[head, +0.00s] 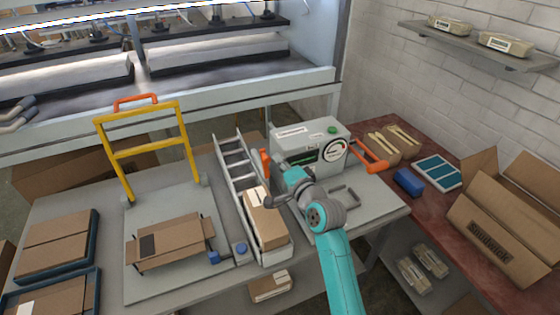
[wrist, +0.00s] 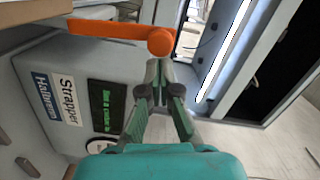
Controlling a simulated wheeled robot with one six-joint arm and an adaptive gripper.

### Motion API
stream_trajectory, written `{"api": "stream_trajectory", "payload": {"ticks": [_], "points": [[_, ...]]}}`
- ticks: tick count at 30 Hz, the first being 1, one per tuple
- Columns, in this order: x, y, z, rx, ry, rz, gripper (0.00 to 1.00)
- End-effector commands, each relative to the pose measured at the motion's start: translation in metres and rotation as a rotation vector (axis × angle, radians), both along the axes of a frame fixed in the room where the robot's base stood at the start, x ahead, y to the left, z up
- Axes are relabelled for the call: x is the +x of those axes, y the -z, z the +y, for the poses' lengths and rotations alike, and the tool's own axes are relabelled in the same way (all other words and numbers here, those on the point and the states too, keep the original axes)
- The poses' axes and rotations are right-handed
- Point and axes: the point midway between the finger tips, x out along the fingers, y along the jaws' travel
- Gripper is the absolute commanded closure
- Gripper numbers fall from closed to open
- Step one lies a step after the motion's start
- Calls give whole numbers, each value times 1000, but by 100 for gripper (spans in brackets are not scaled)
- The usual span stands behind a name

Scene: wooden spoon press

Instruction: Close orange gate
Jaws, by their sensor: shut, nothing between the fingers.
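The orange gate (head: 265,162) shows in the head view as a short upright orange piece at the left side of the grey strapping machine (head: 318,138). In the wrist view, the orange gate (wrist: 115,30) is a bar with a round end, running across the top beside the machine (wrist: 65,55). My gripper (head: 278,163) is at the machine's left front, close to the gate. In the wrist view, my gripper (wrist: 160,68) has its fingers together and empty, just below the bar's round end. I cannot tell whether they touch it.
An orange handle (head: 371,156) sticks out at the machine's right. A conveyor (head: 238,170) with a cardboard box (head: 265,218) lies to the left. A yellow frame (head: 150,152) stands on a grey plate farther left. Shelving (head: 200,105) closes off the back.

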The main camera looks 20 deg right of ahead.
Motion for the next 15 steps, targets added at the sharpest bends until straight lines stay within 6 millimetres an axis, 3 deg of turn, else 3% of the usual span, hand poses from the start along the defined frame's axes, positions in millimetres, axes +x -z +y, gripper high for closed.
{"api": "stream_trajectory", "payload": {"ticks": [8, 15], "points": [[0, -1, 9, -75, -2, 0, 100], [0, -1, 29, -250, -2, -1, 100]]}}
